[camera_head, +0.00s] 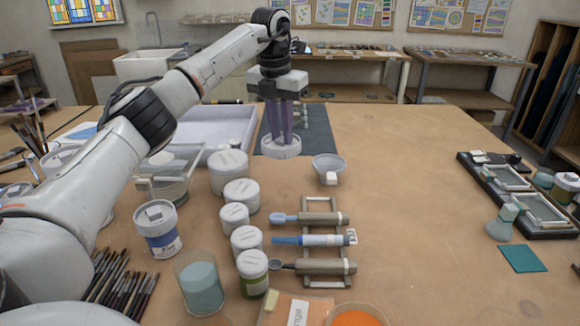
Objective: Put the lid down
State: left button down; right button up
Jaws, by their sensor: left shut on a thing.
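My left gripper (280,128) points straight down above the far middle of the table. Its purple fingers are shut on a round white lid (281,148), held level at the fingertips. The lid appears in front of the dark mat (318,132); I cannot tell whether it touches the surface. White-lidded jars (229,172) stand in a column nearer to me, left of the middle. My right gripper does not show.
A small grey bowl (329,165) sits just right of the lid. A pale tray (205,132) lies behind my left arm. A rack with several tools (322,242) lies in front. The table (420,180) is clear to the right of the bowl.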

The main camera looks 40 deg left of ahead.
pick_arm(q)
jog(key=shift+w+a+f+n, duration=0.25)
jog(key=shift+a+f+n, duration=0.2)
jog(key=shift+a+n, duration=0.3)
jog(key=f, duration=0.4)
jog(key=shift+s+f, duration=0.15)
jog(key=shift+s, duration=0.05)
jog(key=shift+w+f+p, duration=0.1)
jog(key=shift+f+p, duration=0.25)
jog(key=shift+f, duration=1.9)
jog(key=shift+f, duration=0.1)
jog(key=c, duration=1.6)
grip_release()
jog(key=r, duration=0.4)
jog(key=s+r, duration=0.1)
jog(key=r, duration=0.7)
jog(key=shift+s+d+b, duration=0.25)
jog(key=shift+s+b, duration=0.05)
